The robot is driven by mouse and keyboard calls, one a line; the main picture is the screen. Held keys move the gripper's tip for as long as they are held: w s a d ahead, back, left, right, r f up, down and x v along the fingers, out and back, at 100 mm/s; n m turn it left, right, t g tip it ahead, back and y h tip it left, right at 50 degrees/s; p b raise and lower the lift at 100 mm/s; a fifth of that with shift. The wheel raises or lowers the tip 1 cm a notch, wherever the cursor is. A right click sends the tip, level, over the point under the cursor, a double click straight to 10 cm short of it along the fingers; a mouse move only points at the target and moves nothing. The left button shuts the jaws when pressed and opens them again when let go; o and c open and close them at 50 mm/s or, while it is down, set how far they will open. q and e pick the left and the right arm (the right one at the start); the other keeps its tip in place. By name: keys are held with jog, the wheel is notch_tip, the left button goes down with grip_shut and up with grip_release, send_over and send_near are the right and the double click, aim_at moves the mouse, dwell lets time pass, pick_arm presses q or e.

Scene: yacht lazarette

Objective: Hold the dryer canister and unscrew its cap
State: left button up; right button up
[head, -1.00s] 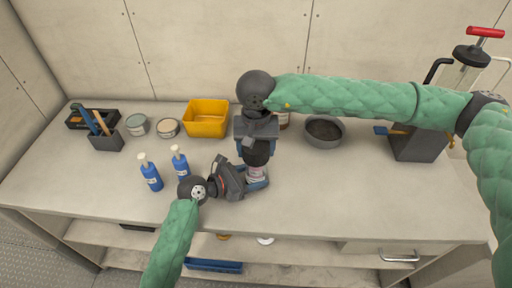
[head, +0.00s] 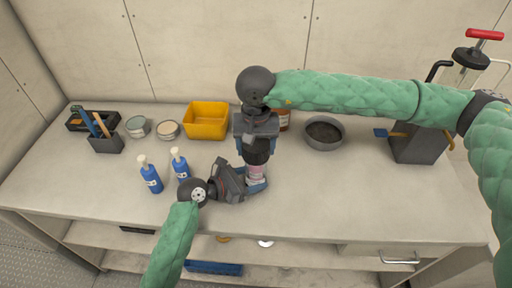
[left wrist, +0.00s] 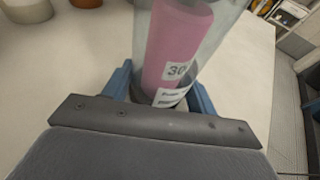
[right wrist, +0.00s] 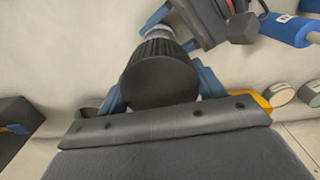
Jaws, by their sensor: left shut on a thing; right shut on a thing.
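The dryer canister (head: 257,172) stands upright near the front middle of the bench. In the left wrist view it is a clear tube (left wrist: 205,60) with a pink core and a label reading 30. My left gripper (head: 258,184) is shut on its lower body from the left; its blue fingers (left wrist: 160,95) sit on both sides. The black ribbed cap (right wrist: 160,78) is on top of the canister. My right gripper (head: 255,148) comes from above and is shut on the cap, with a blue finger on each side. The cap's threads are hidden.
Two blue pump bottles (head: 151,178) stand just left of my left gripper. A yellow bin (head: 206,118), tins (head: 137,127) and a tool holder (head: 106,144) are behind them. A dark bowl (head: 323,133) and a grey container (head: 420,146) stand to the right. The front right bench is clear.

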aim_at(256, 142)
jog(key=shift+r, duration=0.4)
jog(key=shift+r, duration=1.9)
pick_arm(q)
jog(key=o, duration=1.5)
jog(key=shift+c, duration=0.2)
jog(key=v, duration=1.2)
